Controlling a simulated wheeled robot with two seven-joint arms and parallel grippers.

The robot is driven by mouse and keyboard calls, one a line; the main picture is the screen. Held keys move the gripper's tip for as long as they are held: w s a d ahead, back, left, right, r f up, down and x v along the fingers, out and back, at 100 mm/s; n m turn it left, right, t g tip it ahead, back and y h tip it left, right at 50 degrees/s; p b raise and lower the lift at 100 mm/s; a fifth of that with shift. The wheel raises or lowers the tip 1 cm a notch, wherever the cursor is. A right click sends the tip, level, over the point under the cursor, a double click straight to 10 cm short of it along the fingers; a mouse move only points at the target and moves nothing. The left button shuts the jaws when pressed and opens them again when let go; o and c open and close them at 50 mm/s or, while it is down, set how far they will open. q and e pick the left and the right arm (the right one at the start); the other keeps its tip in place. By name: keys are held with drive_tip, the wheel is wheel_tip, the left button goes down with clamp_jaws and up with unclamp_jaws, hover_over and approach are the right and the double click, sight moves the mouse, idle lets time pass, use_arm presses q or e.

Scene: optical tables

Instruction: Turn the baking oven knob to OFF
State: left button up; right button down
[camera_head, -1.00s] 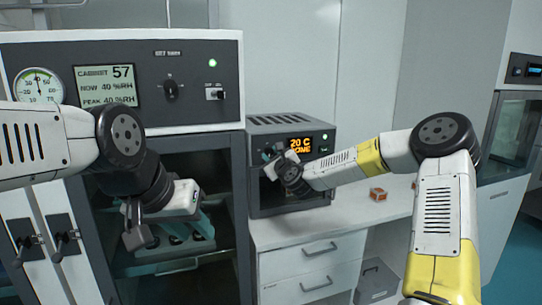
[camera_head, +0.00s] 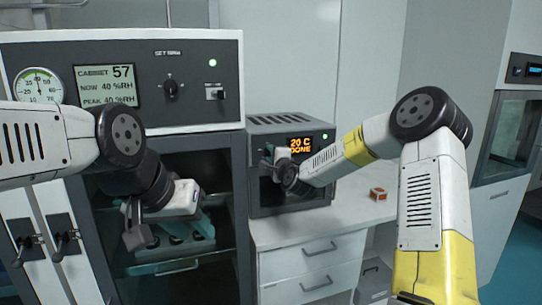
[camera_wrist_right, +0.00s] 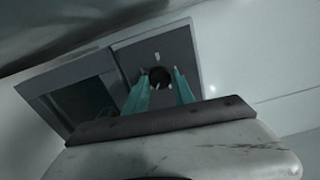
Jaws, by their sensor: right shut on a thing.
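The baking oven (camera_head: 290,121) is the small grey unit on the bench, with an orange display (camera_head: 300,145) reading 20 C and DONE. Its round dark knob (camera_wrist_right: 160,76) shows in the right wrist view between my teal fingertips, with small light marks around it. My right gripper (camera_wrist_right: 162,80) is shut on the knob; in the head view the wrist (camera_head: 290,175) hides the knob. The knob's exact setting is too small to read. My left gripper (camera_head: 195,225) hangs before the open humidity cabinet; its fingers are mostly hidden.
The humidity cabinet (camera_head: 120,50) stands at left, with a tray (camera_head: 170,266) inside near my left gripper. An orange box (camera_head: 378,194) sits on the white bench (camera_head: 345,205), right of the oven. The bench around the box is mostly clear. Another glass-fronted unit (camera_head: 505,130) stands at far right.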

drive_tip(key=n, duration=0.4)
drive_tip(key=shift+a, duration=0.1)
drive_tip(key=n, duration=0.3)
drive_tip(key=shift+f, duration=0.1)
drive_tip(key=n, duration=0.8)
drive_tip(key=shift+f+n, duration=0.1)
drive_tip(key=shift+n, duration=0.2)
drive_tip(key=n, duration=0.5)
drive_tip(key=shift+d+n, duration=0.2)
drive_tip(key=shift+n, duration=2.3)
